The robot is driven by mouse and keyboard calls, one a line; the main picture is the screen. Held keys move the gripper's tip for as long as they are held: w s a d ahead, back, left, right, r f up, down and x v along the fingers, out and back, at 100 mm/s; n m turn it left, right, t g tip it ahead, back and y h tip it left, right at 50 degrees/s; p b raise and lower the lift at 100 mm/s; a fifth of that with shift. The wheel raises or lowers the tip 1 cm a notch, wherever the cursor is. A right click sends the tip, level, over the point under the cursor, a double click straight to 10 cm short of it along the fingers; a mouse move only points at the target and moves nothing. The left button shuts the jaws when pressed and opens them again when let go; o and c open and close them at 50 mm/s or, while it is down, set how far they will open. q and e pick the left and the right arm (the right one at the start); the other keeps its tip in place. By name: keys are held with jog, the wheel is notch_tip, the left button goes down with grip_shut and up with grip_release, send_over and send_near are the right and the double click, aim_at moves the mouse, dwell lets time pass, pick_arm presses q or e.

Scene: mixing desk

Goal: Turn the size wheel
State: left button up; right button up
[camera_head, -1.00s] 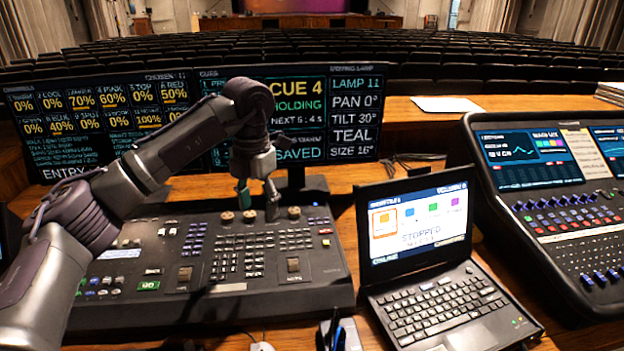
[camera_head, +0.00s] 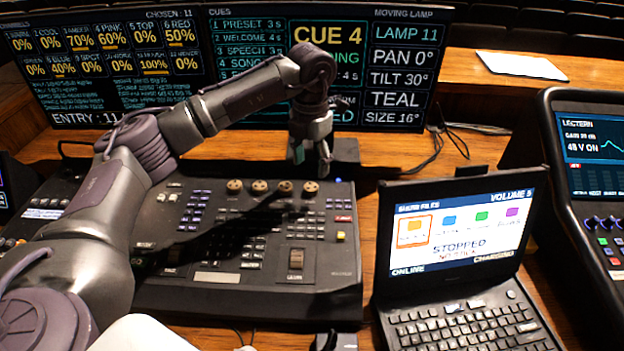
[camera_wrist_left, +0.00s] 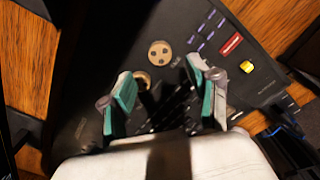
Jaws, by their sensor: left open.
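A row of several tan wheels runs along the back of the dark lighting desk (camera_head: 330,272). The rightmost wheel (camera_head: 310,187) appears to be the size wheel, but its label is not readable. The monitor (camera_head: 395,118) reads SIZE 16°. My left gripper (camera_head: 311,164) is open and empty, pointing down just behind and above the rightmost wheel. In the left wrist view, that wheel (camera_wrist_left: 160,53) lies beyond the gap between the open fingers (camera_wrist_left: 160,78). A neighbouring wheel (camera_wrist_left: 142,80) shows beside the left finger. No contact is visible. My right gripper is not in view.
A laptop (camera_head: 460,250) stands close to the right of the desk, with a sound mixer (camera_head: 590,190) beyond it. The monitors stand close behind the wheels. Cables (camera_head: 440,145) and papers (camera_head: 520,66) lie on the wooden table at the back right.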

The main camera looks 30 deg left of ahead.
aim_at(312, 186)
pick_arm(q)
notch_tip(312, 186, down, 7)
jog(key=shift+w+r+p, duration=0.1)
jog(key=shift+r+p, duration=0.1)
jog(key=shift+p, duration=0.1)
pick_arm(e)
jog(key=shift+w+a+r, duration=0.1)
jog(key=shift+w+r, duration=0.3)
pick_arm(q)
jog(key=c, duration=1.2)
jog(key=shift+o, duration=0.2)
jog(key=shift+m+b, duration=0.5)
jog(key=shift+m, duration=0.2)
jog(key=shift+m+b, duration=0.3)
jog(key=shift+m, duration=0.7)
jog(key=shift+r, duration=0.1)
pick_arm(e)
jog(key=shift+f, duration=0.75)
pick_arm(q)
jog(key=o, duration=1.2)
jog(key=shift+c, duration=0.2)
